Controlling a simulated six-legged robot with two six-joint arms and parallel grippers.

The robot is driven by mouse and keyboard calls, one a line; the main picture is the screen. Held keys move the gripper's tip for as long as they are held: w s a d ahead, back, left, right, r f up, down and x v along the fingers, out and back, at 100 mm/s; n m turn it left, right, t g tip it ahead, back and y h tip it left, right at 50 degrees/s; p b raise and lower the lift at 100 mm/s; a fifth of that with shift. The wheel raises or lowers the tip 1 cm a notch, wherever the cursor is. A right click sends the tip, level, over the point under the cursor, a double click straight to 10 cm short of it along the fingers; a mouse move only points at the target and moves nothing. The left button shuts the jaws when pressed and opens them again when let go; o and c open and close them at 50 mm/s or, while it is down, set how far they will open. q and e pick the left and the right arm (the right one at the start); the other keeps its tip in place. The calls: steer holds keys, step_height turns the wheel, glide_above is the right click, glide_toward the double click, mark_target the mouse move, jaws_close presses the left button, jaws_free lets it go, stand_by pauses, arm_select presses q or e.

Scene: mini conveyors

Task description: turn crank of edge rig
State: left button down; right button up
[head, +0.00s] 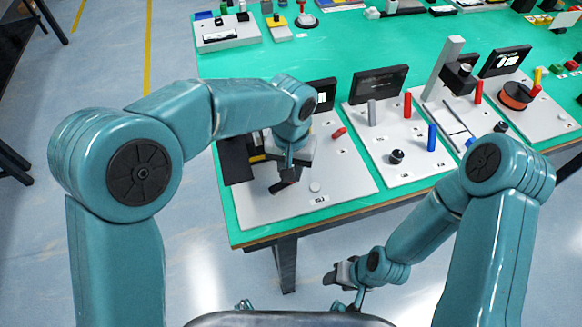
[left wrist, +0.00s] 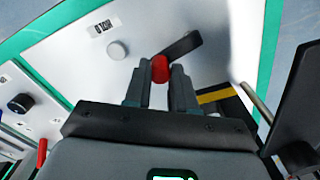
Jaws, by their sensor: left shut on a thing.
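The edge rig is a light grey panel (head: 340,193) at the table's near left corner; it also fills much of the left wrist view (left wrist: 90,55). Its crank has a black arm (left wrist: 183,44) and a red knob (left wrist: 160,68). My left gripper (head: 286,184) is low over the panel, and in the left wrist view its two fingers (left wrist: 159,86) are closed around the red knob. The black arm runs from the knob up and to the right. In the head view the knob is mostly hidden by the gripper. My right gripper (head: 342,274) hangs off the table's front edge, away from the rig; its jaws are unclear.
A round grey button (head: 315,187) and a red lever (head: 339,132) are on the same panel. A dark upright plate (head: 236,160) stands at its left. The neighbouring panel (head: 410,170) carries coloured posts and a black knob (head: 397,157). The green tabletop (head: 330,62) behind is partly clear.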

arm_select(q)
steer(key=c, duration=0.9)
jaws_free()
step_height(320, 180, up, 16)
steer(key=shift+r+p, duration=0.25)
steer(key=shift+p, duration=0.7)
